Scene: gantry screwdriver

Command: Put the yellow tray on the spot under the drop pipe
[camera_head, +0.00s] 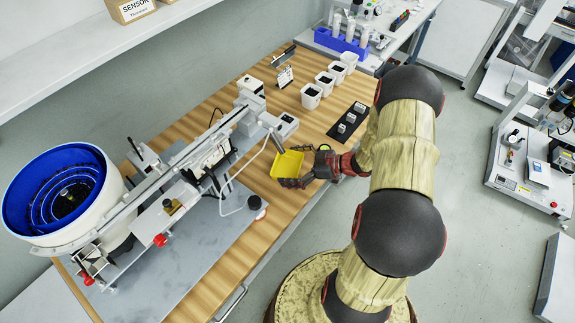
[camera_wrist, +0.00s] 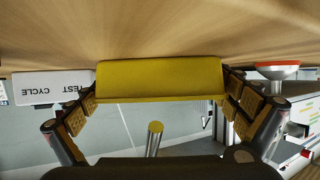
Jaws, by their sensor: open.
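The yellow tray (camera_head: 286,168) is on the wooden bench beside the feeder machine, close to the lower end of the slanted metal drop pipe (camera_head: 276,143). My gripper (camera_head: 298,168) reaches in from the right, with its fingers at the tray's two sides. In the wrist view the picture is upside down: the tray (camera_wrist: 160,80) lies between the open fingers and seems to rest on the wood. The pipe (camera_wrist: 154,138) shows a yellow-tinted end near the tray's top side. The spot under the tray is hidden.
A box marked TEST CYCLE (camera_wrist: 50,88) and a red button on a white base (camera_wrist: 277,70) flank the gripper. The blue bowl feeder (camera_head: 60,190) stands left. White bins (camera_head: 311,96) and a black plate with small blocks (camera_head: 348,122) are farther back.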

